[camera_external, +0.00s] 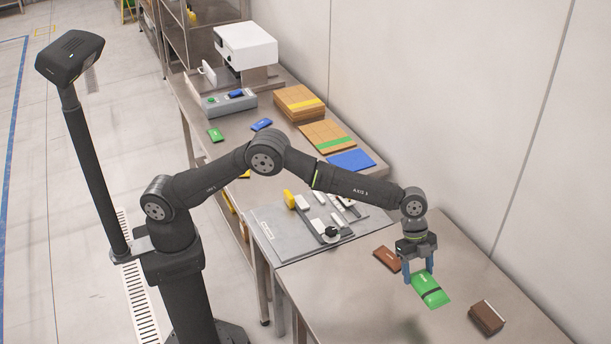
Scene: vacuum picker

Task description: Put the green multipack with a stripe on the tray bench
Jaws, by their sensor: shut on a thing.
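The green multipack (431,291) with a dark stripe across it is at the right, over the grey bench on the right (345,305). My gripper (419,277) points down with its blue fingers at the multipack's upper end and is shut on it. A dark patch like a shadow shows on the bench below and left of the pack, so the pack seems held above the surface. The far side of the grip is hidden. I cannot tell which surface is the tray bench.
A brown pack (387,258) lies left of my gripper and a brown box (486,318) lies to the right. A grey fixture plate (285,238) with small parts adjoins the bench. Behind stand cardboard stacks (298,102) and a white machine (246,48). The bench's front part is clear.

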